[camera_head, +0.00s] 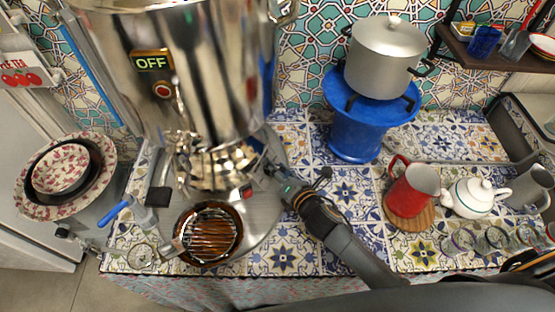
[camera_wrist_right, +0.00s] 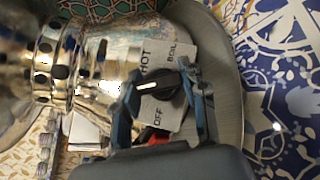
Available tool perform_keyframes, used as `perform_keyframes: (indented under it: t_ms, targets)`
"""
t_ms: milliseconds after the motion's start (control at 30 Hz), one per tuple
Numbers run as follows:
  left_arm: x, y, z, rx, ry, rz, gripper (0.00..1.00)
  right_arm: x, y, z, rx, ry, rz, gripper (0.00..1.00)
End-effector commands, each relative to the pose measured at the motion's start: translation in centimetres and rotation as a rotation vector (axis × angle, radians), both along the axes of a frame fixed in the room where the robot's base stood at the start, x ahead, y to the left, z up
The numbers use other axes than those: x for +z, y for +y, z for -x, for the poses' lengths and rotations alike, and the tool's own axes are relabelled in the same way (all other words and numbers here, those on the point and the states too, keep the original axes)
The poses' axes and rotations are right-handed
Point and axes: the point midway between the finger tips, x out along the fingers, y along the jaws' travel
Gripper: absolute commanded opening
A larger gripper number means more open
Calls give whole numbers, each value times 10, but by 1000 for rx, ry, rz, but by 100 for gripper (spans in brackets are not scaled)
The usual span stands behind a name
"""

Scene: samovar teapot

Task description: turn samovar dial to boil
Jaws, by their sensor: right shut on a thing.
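The samovar (camera_head: 200,70) is a tall shiny metal urn with a lit OFF sign (camera_head: 152,62) on its front. Its dial (camera_wrist_right: 160,88) shows in the right wrist view as a black knob with a white mark, on a pale plate lettered HOT, BOIL and OFF. The mark points left in that view, on the side between HOT and OFF. My right gripper (camera_wrist_right: 160,100) has its two fingers on either side of the knob and is shut on it. In the head view my right gripper (camera_head: 275,172) reaches the samovar's lower right side; the dial is hard to make out there.
A brown round dish with a rack (camera_head: 210,235) stands before the samovar. A blue stand (camera_head: 355,130) with a steel pot (camera_head: 385,60), a red jug (camera_head: 412,190) and a white teapot (camera_head: 475,197) are to the right. Patterned bowls (camera_head: 62,168) are at left.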

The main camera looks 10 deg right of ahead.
Motion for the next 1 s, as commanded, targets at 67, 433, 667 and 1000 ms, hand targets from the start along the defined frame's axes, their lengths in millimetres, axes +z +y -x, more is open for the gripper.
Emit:
perform_keyframes:
  t_ms: [67, 433, 667, 1000]
  targets:
    - [19, 0, 0, 0, 0, 0, 0, 8, 0, 0, -47, 47, -36, 11]
    - [74, 0, 0, 0, 0, 0, 0, 9, 0, 0, -262, 267, -203, 11]
    - [109, 0, 0, -1, 0, 0, 0, 9, 0, -1, -397, 403, -308, 11]
    - [153, 0, 0, -1, 0, 0, 0, 7, 0, -1, -596, 604, -462, 11]
